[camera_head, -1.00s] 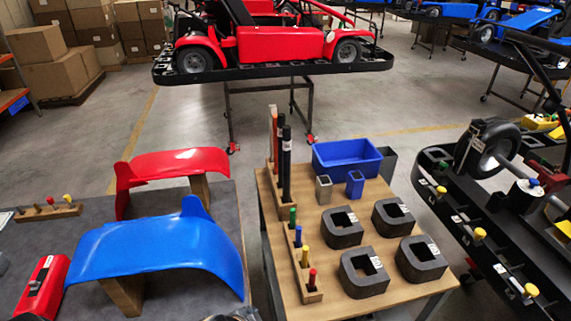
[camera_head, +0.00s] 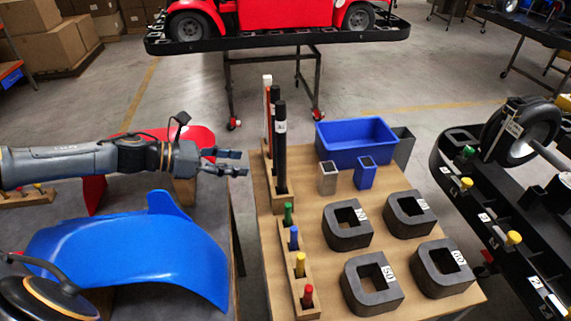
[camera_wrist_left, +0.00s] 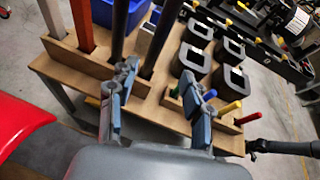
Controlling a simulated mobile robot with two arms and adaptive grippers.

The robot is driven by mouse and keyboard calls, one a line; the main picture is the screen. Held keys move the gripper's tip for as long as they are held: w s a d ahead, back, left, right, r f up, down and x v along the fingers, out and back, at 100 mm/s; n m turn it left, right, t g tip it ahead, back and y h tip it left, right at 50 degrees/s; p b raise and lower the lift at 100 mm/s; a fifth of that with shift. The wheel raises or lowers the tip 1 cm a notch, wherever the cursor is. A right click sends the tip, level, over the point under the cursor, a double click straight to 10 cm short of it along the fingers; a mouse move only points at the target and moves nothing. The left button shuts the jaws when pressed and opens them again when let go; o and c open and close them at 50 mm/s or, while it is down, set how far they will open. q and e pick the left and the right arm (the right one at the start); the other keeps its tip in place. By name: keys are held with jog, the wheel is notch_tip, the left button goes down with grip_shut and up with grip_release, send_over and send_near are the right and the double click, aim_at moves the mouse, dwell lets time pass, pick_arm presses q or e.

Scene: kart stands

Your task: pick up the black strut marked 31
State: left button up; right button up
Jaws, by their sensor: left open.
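Two black struts stand upright in a wooden rack at the left side of the wooden table. The front black strut (camera_head: 281,150) has a white label that looks like 31. The other black strut (camera_head: 275,103) stands just behind it. My left gripper (camera_head: 240,163) is open and empty, left of the front strut and apart from it, pointing towards the rack. In the left wrist view its spread fingers (camera_wrist_left: 160,76) face the rack, with the front black strut (camera_wrist_left: 163,35) beyond the gap between them. My right gripper does not show clearly in either view.
An orange strut (camera_wrist_left: 82,22) shares the rack. Coloured pegs in a wooden holder (camera_head: 284,255) and several dark blocks (camera_head: 347,226) occupy the table. A blue bin (camera_head: 356,140) stands behind. Blue (camera_head: 135,245) and red (camera_head: 95,192) curved panels lie left, under my left arm.

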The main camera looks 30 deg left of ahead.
aim_at(282, 166)
pick_arm(q)
jog(key=shift+m, duration=0.3)
jog(key=p+x, duration=0.8)
jog(key=x, duration=0.4)
jog(key=shift+w+f, duration=0.25)
jog(key=shift+w, duration=0.05)
jog(key=shift+w+d+f, duration=0.15)
jog(key=shift+c, duration=0.6)
grip_shut()
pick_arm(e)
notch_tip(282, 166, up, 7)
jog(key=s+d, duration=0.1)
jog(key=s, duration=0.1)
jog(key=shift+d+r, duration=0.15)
